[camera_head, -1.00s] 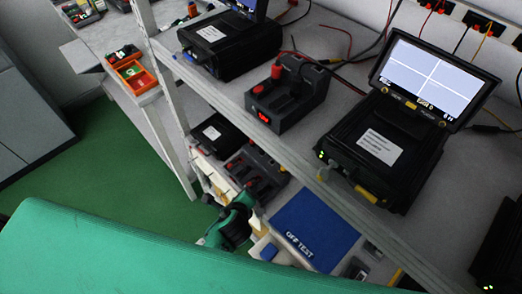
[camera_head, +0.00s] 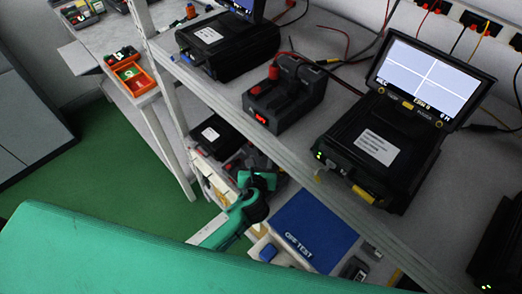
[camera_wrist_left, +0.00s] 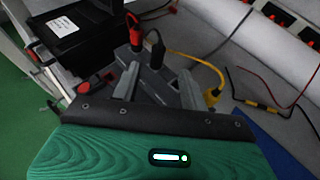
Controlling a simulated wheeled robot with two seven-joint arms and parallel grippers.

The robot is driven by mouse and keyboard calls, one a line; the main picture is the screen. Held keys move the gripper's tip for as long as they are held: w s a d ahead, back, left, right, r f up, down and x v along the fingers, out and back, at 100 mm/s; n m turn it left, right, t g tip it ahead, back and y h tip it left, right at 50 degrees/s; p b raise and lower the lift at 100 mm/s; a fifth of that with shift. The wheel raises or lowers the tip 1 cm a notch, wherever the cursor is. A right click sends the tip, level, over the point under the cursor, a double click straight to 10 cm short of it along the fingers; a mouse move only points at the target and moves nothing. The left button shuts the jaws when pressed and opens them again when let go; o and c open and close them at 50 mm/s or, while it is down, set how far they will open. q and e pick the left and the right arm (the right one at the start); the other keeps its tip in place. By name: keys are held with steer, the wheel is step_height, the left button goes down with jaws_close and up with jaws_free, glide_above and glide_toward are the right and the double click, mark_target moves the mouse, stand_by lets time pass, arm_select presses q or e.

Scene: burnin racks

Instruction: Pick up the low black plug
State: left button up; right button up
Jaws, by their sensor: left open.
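In the left wrist view a black plug (camera_wrist_left: 153,40) stands in the top of a dark grey charger-like unit (camera_wrist_left: 152,82), beside a red plug (camera_wrist_left: 132,28). My left gripper (camera_wrist_left: 157,88) is open, its two grey fingers apart over the near part of this unit, with the black plug beyond the fingertips. Nothing shows held between them. In the head view my left gripper (camera_head: 262,182) is over the lower shelf and hides much of the unit there; the black plug cannot be made out in that view. My right gripper is not in view.
A black box with a white label (camera_head: 217,134) lies left of the gripper on the lower shelf. A blue mat (camera_head: 315,228) lies to the right. The upper shelf's front edge (camera_head: 280,148) runs close above. A yellow cable plug (camera_wrist_left: 212,95) is right of the fingers.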

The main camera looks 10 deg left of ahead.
mark_target(261, 157)
arm_select(q)
steer(key=shift+w+f, duration=0.25)
steer(key=shift+w, duration=0.3)
steer(key=x, duration=0.4)
steer(key=shift+w+a, duration=0.15)
steer(key=shift+a, duration=0.15)
steer(key=shift+w+f, duration=0.1)
steer(key=shift+w, duration=0.15)
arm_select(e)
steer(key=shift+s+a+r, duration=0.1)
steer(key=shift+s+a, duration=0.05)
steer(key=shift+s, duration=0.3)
arm_select(q)
steer(key=c, duration=0.9)
jaws_close()
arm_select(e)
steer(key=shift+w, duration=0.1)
arm_select(q)
step_height(261, 157, up, 10)
steer(key=p, duration=0.1)
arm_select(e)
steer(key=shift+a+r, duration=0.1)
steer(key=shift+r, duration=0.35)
